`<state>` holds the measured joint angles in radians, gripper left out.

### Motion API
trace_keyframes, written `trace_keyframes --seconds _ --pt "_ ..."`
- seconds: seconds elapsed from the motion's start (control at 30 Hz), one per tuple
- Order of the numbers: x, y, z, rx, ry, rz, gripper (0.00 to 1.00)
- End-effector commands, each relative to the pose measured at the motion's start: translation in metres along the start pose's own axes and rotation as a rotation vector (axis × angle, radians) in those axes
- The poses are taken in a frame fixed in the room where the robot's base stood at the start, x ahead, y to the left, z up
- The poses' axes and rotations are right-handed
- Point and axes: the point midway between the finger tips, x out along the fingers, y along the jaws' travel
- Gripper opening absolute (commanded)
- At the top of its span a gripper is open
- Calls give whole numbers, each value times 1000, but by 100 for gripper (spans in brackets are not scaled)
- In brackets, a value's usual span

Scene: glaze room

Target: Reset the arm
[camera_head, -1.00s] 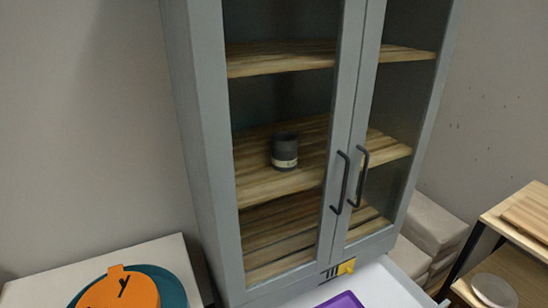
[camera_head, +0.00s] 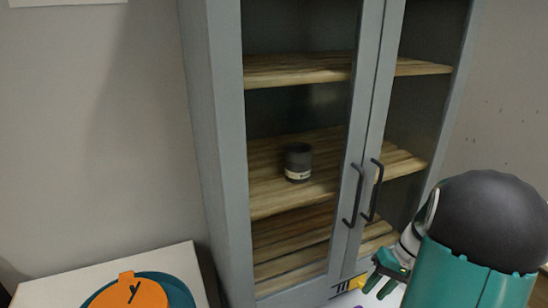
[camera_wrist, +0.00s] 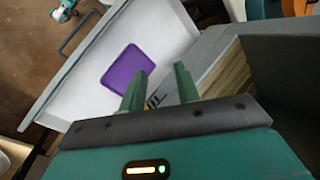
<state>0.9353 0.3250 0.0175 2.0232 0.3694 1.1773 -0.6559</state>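My arm enters the head view at the lower right, in front of the cabinet's lower right side. Its black and teal link hides part of the scene there. My gripper (camera_wrist: 160,82) shows in the wrist view with its two green fingers apart and nothing between them. A purple mat (camera_wrist: 128,68) on a white surface (camera_wrist: 92,97) lies beyond the fingers in the wrist view.
A grey glass-doored cabinet (camera_head: 222,150) stands close, with both doors shut. A dark cup (camera_head: 298,162) stands on its middle shelf. At the lower left a white table (camera_head: 60,292) holds a teal plate (camera_head: 178,292) with an orange piece (camera_head: 130,296) on it.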

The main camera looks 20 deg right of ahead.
Motion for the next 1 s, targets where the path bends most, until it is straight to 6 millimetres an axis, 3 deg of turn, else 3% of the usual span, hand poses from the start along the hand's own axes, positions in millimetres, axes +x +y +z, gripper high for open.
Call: trace_keyframes --seconds 0.03,0.2,0.5,0.8,1.0 --pt "-6 -25 2 -36 8 46 32" --pt "-17 -92 17 -124 49 177 32" --pt "-27 -191 66 -295 187 342 32" --pt "-29 -258 132 -474 384 397 32" --pt "-28 -279 165 -558 491 380 32"
